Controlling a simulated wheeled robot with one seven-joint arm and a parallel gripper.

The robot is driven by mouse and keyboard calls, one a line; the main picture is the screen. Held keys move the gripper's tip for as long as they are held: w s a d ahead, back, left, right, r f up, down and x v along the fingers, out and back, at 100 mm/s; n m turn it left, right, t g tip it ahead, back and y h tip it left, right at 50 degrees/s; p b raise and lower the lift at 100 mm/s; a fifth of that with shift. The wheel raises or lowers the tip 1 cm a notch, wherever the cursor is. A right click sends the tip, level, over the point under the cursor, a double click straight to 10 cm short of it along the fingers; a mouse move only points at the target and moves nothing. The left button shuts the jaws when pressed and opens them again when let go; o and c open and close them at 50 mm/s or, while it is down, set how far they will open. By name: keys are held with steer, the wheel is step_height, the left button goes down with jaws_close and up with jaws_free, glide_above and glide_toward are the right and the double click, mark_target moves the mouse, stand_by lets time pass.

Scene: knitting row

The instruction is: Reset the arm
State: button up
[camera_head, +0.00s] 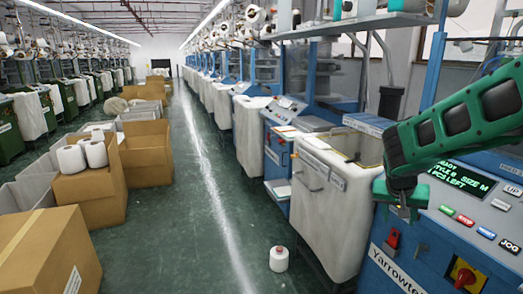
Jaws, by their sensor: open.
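My arm (455,120) is green and black and reaches in from the right edge of the head view. It is bent, with its end pointing down in front of the blue machine's control panel (462,190). My gripper (403,207) hangs at the end of the arm, at the left side of that panel. It is open, and I see nothing held in it. The small dark fingers are hard to make out at this size. I cannot tell how far they are from the panel.
A white yarn cone (279,259) stands on the green floor. A white bin (325,215) stands left of the blue machine. Cardboard boxes (45,255) line the aisle's left side, one with white cones (95,152) on it. The aisle (190,215) is otherwise clear.

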steer(key=s+a+r+n+y, duration=0.1)
steer(key=s+a+n+y, duration=0.15)
steer(key=s+a, duration=0.4)
steer(key=s+a+r+n+y, duration=0.2)
steer(key=s+a+n, duration=0.1)
steer(key=s, duration=0.7)
steer(key=s+d+f+m+g, duration=0.1)
steer(key=s+d+m+g, duration=0.1)
steer(key=s+d, duration=0.3)
steer(key=s+d+f+m+g, duration=0.1)
steer(key=s+d+m, duration=0.3)
steer(key=s, duration=0.8)
steer(key=shift+d+g, duration=0.75)
steer(key=shift+g, duration=0.05)
steer(key=shift+f, duration=0.1)
steer(key=shift+w+f, duration=0.25)
steer(key=shift+w, duration=0.4)
steer(key=shift+c, duration=0.2)
